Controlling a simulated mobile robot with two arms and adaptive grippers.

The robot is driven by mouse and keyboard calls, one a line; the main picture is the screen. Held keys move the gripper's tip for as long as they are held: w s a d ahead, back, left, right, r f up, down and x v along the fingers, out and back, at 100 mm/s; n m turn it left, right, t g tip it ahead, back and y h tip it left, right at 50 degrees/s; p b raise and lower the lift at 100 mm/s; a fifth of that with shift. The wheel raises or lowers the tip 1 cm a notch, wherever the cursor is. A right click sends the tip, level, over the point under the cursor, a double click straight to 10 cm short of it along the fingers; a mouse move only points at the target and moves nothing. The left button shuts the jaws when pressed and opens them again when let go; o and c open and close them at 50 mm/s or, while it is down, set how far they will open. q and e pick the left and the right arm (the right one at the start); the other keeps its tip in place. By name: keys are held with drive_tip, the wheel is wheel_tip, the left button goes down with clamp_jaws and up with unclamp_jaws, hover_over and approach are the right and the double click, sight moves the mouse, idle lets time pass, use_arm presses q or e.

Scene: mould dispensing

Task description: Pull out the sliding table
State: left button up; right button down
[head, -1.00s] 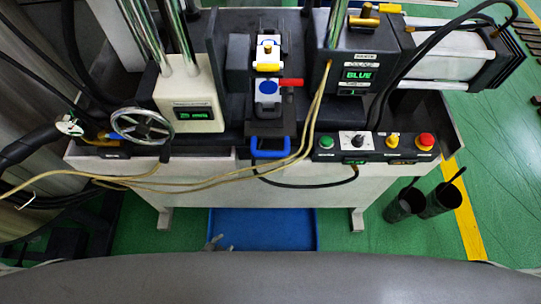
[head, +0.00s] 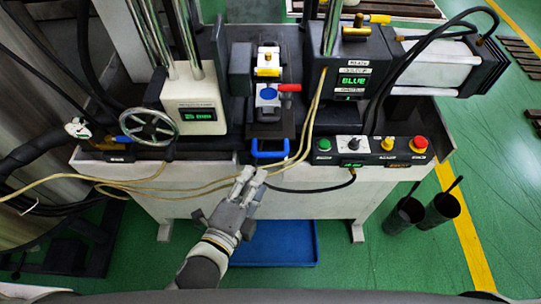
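The sliding table (head: 268,131) is a dark slide at the middle of the machine. A blue U-shaped handle (head: 270,154) sticks out from its front edge. My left gripper (head: 251,174) comes up from the bottom, its grey fingers pointing up at the handle. The fingertips are just below and slightly left of the handle, apart from it as far as I can see. The fingers look parted, with nothing between them. My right gripper is not in view.
Yellow hoses (head: 304,137) and a black cable cross the front near the handle. A control box (head: 367,149) with buttons is on the right, a handwheel (head: 148,127) on the left. A blue tray (head: 290,246) lies on the floor; two dark cups (head: 438,206) stand right.

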sight(271, 153)
use_arm(q)
drive_tip(key=p+x, duration=0.2)
drive_tip(key=x, duration=0.8)
drive_tip(key=shift+w+f, duration=0.1)
drive_tip(key=shift+w, duration=0.1)
clamp_jaws()
